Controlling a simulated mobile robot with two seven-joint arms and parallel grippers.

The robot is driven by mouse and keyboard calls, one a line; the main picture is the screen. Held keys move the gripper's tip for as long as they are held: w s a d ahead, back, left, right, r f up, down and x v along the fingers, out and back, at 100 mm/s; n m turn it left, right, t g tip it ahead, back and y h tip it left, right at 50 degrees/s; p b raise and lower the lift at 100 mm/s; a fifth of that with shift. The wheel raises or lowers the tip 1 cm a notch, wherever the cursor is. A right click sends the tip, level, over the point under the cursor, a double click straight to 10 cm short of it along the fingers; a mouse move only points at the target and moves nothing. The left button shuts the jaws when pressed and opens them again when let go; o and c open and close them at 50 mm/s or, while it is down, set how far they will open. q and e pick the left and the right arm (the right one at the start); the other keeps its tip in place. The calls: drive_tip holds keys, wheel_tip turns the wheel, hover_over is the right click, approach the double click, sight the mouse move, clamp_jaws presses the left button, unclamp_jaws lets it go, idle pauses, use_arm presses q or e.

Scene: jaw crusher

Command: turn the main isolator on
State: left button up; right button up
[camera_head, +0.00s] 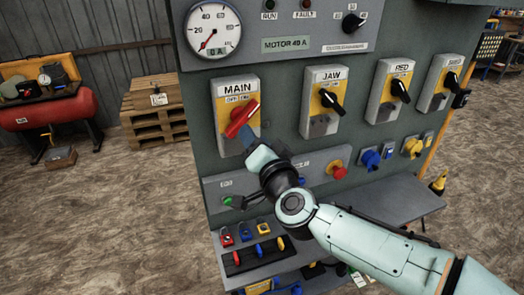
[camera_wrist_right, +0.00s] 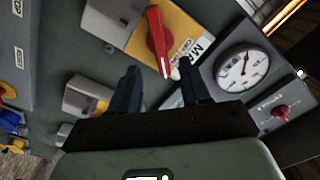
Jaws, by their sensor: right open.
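The main isolator (camera_head: 224,92) is a grey box with a yellow plate marked MAIN, OFF and ON. Its red handle (camera_head: 240,117) slants from upper right to lower left in the head view. The handle also shows in the right wrist view (camera_wrist_right: 156,35), with its pale tip between the two dark fingertips. My right gripper (camera_head: 248,138) is just below the handle, its fingers partly hidden by its own body. In the right wrist view the gripper (camera_wrist_right: 159,72) is open, with gaps beside the handle. Whether a finger touches it I cannot tell. My left gripper is out of view.
Isolators with black handles, JAW (camera_head: 325,100), FEED-side neighbour RED (camera_head: 390,92) and another (camera_head: 440,85), stand to the right. A gauge (camera_head: 212,30) sits above. Below are a red emergency button (camera_head: 337,170) and a shelf with coloured padlocks (camera_head: 245,234).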

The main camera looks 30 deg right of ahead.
drive_tip(key=v, duration=0.4)
idle(0.6)
